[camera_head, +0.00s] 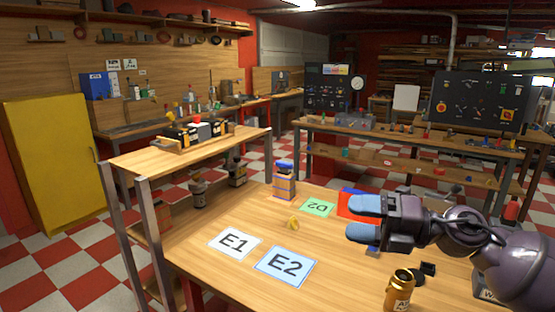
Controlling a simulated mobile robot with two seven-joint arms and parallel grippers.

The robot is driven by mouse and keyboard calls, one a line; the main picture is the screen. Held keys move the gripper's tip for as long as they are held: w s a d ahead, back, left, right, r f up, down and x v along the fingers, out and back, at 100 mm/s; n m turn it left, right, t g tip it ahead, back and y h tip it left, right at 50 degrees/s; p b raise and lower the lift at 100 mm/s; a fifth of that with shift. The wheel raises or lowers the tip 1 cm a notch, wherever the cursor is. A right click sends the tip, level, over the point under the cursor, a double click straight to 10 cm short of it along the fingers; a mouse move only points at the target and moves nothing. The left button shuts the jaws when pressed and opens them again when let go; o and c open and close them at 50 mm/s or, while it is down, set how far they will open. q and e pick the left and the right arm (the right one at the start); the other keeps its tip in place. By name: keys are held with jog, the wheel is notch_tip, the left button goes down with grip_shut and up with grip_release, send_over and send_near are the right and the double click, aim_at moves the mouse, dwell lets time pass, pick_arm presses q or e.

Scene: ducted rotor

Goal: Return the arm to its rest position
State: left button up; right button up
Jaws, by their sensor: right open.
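My right arm comes in from the right edge over the wooden worktable (207,275). My right gripper (362,217) is above the table's right part. Its two blue-tipped fingers point left and stand apart, with nothing visible between them. My left gripper is not in view. A white card E1 (234,243), a light blue card E2 (286,265) and a green card D2 (317,207) lie on the table. A small yellow piece (293,223) sits between the cards, apart from the gripper. A red and blue item behind the gripper is partly hidden.
A gold canister (399,290) stands at the table's front right, with small black parts (428,269) beside it. An orange and blue object (284,186) stands at the back edge. A raised wooden shelf (190,154) borders the left. The table's front left is clear.

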jog(key=d+f+m+t+h, duration=0.55)
jog(key=f+m, duration=0.45)
jog(key=m, duration=0.2)
jog(key=d+f+m+t+h, duration=0.4)
jog(key=f+m+t+h, duration=0.4)
jog(key=m, duration=0.5)
jog(key=s+d+f+m+g+h, duration=0.2)
jog(key=s+f+m+g, duration=0.2)
jog(key=s+f, duration=0.8)
jog(key=s+d+f+m+g+h, duration=0.1)
jog(key=s+f+m+g, duration=0.2)
jog(key=s+f+m, duration=0.3)
jog(key=s+f, duration=0.5)
jog(key=s, duration=0.1)
jog(key=shift+s+d+f+g+h, duration=0.2)
jog(key=shift+d+f+g+h, duration=0.15)
jog(key=shift+f, duration=0.05)
